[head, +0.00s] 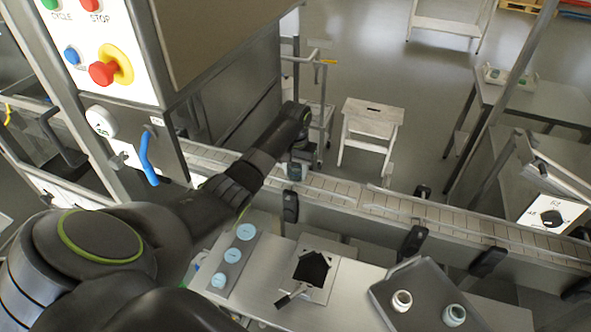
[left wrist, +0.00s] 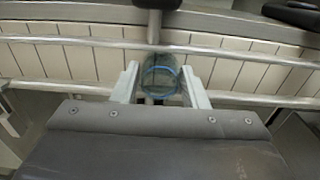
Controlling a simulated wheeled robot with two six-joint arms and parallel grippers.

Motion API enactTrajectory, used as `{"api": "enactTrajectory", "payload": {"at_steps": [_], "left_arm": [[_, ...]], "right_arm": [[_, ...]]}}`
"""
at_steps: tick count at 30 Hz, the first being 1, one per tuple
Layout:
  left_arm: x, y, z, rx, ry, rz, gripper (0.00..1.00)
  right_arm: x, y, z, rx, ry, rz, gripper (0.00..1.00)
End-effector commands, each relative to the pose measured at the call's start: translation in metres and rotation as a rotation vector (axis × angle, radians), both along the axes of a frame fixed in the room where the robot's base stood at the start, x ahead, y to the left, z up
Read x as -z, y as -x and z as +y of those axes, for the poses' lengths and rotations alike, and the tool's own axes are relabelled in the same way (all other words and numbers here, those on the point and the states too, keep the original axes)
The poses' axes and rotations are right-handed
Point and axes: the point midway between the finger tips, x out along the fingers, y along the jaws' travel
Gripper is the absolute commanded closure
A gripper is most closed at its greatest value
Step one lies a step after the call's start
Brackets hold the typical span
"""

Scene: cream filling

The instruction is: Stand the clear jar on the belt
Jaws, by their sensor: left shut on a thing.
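The clear jar (left wrist: 160,76) shows in the left wrist view as a see-through round shape with a blue rim. My left gripper (left wrist: 160,88) is shut on it, one pale finger on each side. In the head view my left gripper (head: 301,156) is over the far-left stretch of the belt (head: 340,188), and the jar is not clearly visible there. The belt also shows in the left wrist view (left wrist: 90,62), with pale slats behind the jar. I cannot tell whether the jar touches the belt. My right gripper is not in view.
Metal guide rails (head: 430,213) run along the belt. A dark tray (head: 425,280) on the near table holds a white jar (head: 401,300) and a pale green jar (head: 453,314). A rack with blue discs (head: 245,232) stands left of a black-topped plate (head: 311,269). A control cabinet (head: 215,50) stands at left.

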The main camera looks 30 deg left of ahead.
Motion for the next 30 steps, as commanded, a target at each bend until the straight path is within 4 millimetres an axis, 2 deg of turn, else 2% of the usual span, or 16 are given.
{"api": "enactTrajectory", "payload": {"at_steps": [16,17,21,30], "left_arm": [[0.0121,0.0,0.0004,-0.001,-0.001,-0.001,0.82],[0.0114,-0.0002,0.0005,-0.001,-0.001,-0.002,0.57],[0.0112,-0.0001,0.0004,0.0,-0.001,-0.001,0.39],[0.0095,-0.0002,0.0004,0.0,-0.001,-0.002,0.39]], "right_arm": [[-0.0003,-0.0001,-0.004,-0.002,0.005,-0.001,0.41],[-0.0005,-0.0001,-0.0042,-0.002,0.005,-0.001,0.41],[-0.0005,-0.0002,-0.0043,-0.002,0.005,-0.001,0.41],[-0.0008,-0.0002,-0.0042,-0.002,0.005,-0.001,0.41]]}}
